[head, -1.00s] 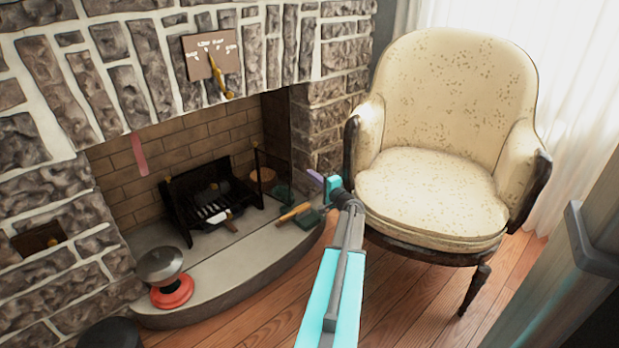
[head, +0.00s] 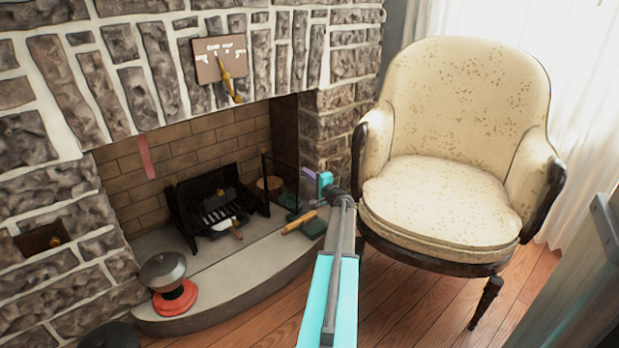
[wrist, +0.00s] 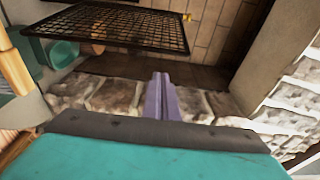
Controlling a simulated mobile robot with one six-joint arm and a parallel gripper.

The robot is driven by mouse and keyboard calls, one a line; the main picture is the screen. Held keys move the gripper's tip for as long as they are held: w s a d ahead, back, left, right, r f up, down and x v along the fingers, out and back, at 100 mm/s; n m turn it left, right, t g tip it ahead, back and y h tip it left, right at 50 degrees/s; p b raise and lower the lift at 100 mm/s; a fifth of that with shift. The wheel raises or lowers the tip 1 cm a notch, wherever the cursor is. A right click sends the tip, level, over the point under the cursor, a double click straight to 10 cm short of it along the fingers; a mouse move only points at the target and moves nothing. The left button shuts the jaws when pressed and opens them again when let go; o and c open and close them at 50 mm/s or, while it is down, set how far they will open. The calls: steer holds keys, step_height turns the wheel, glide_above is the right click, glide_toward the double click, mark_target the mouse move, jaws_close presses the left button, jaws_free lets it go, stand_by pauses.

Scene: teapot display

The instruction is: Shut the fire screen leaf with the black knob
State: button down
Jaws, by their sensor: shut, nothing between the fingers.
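A dark mesh fire screen leaf (head: 285,181) stands at the right side of the fireplace opening. In the wrist view a mesh leaf (wrist: 115,27) spans the top left, with a small yellowish knob (wrist: 187,17) at its right end. I cannot make out a black knob on either leaf. My gripper (head: 308,174) is shut and empty, just right of the right leaf in the head view. Its purple fingers (wrist: 160,97) point toward the stone edge, apart from the mesh.
A cream armchair (head: 440,195) stands close on the right of my arm. A grate (head: 217,207) sits in the firebox. A wooden-handled tool (head: 299,222) lies on the hearth. A grey-lidded pot on a red base (head: 172,285) is at the hearth's left.

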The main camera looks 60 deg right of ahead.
steer(key=shift+w+a+b, duration=0.15)
steer(key=shift+a+b, duration=0.2)
steer(key=shift+a, duration=0.45)
steer(key=shift+w+a+b, duration=0.1)
steer(key=shift+a+b, duration=0.2)
steer(key=shift+a, duration=0.5)
steer(key=shift+a, duration=0.1)
steer(key=shift+a, duration=0.15)
